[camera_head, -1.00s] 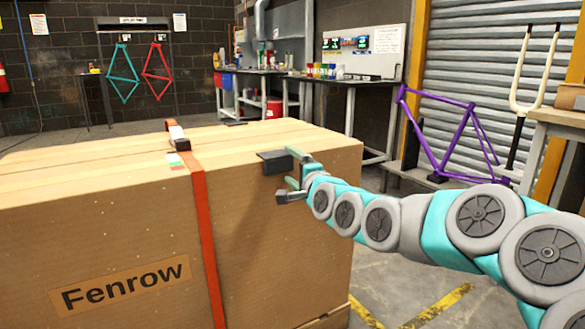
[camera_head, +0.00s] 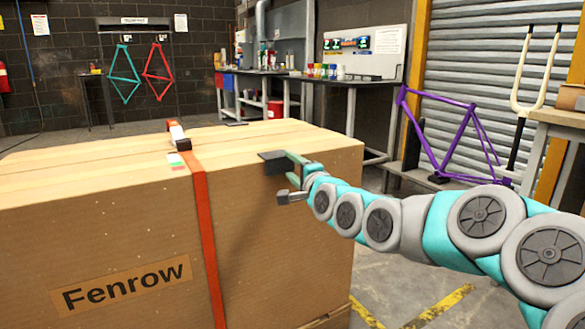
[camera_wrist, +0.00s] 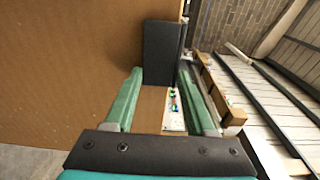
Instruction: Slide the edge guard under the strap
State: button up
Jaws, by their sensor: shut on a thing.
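The edge guard (camera_head: 273,162), a small dark angled piece, is at the top front edge of a large cardboard box (camera_head: 120,235). My gripper (camera_head: 287,177) is shut on it from the right. In the wrist view the guard (camera_wrist: 161,55) shows as a dark plate at the fingertips. The orange-red strap (camera_head: 206,235) runs over the box top and down its front. The guard is to the right of the strap, with a clear gap between them. Whether the guard touches the box cannot be told.
A buckle (camera_head: 176,133) sits on the strap on the box top, with a small coloured label (camera_head: 176,161) nearby. A flat dark piece (camera_head: 237,124) lies at the box's far edge. The edge between guard and strap is clear. A purple bike frame (camera_head: 440,140) stands at right.

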aim_at(251, 170)
jog(key=shift+c, duration=0.4)
jog(key=shift+s+a+p, duration=0.95)
jog(key=shift+a, duration=0.45)
jog(key=shift+s+a+p, duration=0.9)
jog(key=shift+a, duration=0.5)
jog(key=shift+s+a+p, duration=0.95)
jog(key=shift+a, duration=0.45)
jog(key=o, duration=1.1)
